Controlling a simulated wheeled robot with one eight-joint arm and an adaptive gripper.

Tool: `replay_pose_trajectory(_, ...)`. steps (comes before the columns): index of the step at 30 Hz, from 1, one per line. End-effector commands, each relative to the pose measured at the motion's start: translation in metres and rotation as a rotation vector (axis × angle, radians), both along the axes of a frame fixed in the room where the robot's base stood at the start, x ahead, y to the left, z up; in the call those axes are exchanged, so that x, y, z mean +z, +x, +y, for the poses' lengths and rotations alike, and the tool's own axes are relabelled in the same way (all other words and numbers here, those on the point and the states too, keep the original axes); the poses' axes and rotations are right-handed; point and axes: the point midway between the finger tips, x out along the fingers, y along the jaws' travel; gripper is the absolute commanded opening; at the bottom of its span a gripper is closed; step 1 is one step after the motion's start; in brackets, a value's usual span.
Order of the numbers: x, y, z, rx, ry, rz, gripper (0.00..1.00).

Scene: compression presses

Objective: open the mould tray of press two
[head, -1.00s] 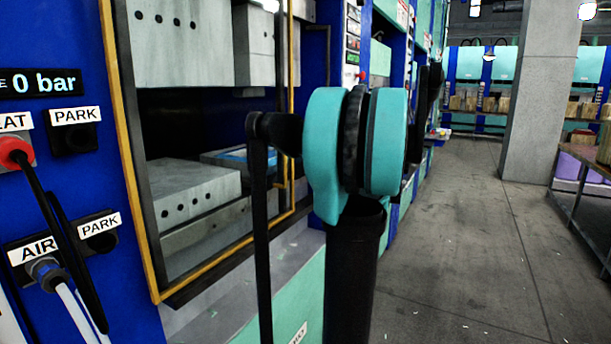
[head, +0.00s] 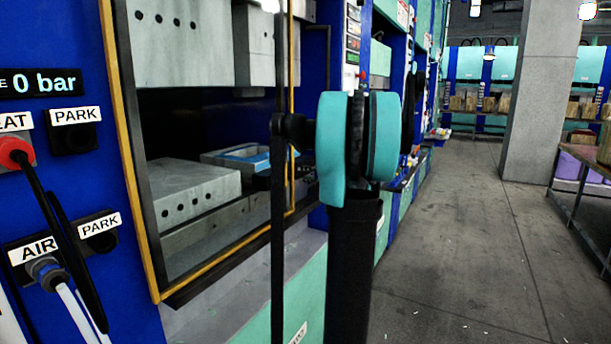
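An open press (head: 128,150) with a yellow-edged frame stands at the left. Inside it, a grey mould tray (head: 212,158) with a blue inside (head: 250,153) sits at the level of the grey lower block (head: 190,195). My arm's teal joint stands in front of its right side and hides part of that area. A small dark shape shows at the tray's right end, and I cannot tell what it is. I cannot make out my gripper's fingers. No number on this press is readable.
Red and grey plugs on cables (head: 45,272) hang from the panel at left, under a "0 bar" display (head: 45,83). Clear floor (head: 460,240) runs to the right. A concrete pillar (head: 540,95) and a table (head: 580,155) stand farther right.

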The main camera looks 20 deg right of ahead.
Motion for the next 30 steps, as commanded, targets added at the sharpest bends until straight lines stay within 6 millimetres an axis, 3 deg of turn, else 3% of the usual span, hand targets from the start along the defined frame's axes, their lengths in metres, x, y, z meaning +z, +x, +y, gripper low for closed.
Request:
replay_pose_trajectory(3, 0.0, 0.0, 0.0, 0.0, 0.0, 0.0, 0.0)
replay_pose_trajectory(20, 0.0, -0.006, -0.005, -0.001, 0.0, 0.001, 0.0)
replay_pose_trajectory(26, -0.001, -0.033, -0.027, -0.008, -0.001, 0.002, 0.0)
replay_pose_trajectory(30, -0.002, -0.066, -0.053, -0.011, -0.003, 0.003, 0.0)
